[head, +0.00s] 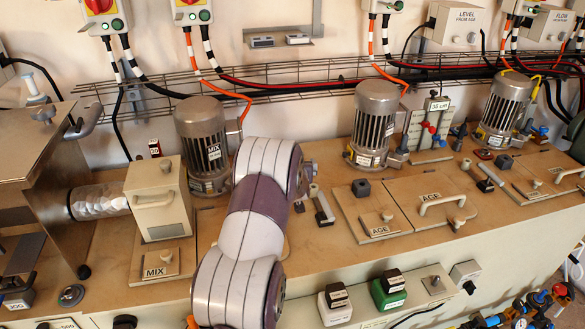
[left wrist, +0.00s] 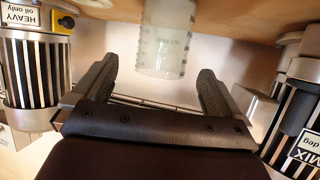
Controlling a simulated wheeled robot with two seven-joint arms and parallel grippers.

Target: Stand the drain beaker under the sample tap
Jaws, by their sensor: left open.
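A clear graduated beaker (left wrist: 163,48) shows at the top middle of the left wrist view, ahead of my left gripper and in line with the gap between its fingers. My left gripper (left wrist: 158,78) is open, with one dark finger on each side and nothing gripped. I cannot tell from this view how far the beaker is from the fingertips. In the head view my left arm rises in front of the bench, but its gripper is not visible and neither is the beaker. I cannot pick out the sample tap for certain. My right gripper is in neither view.
Motors marked MIX (head: 203,146) and AGE (head: 374,123), and another motor (head: 504,106), stand along the bench. Lidded hatches (head: 432,200) with handles lie to their front. A wire cable tray (head: 330,75) runs along the wall.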

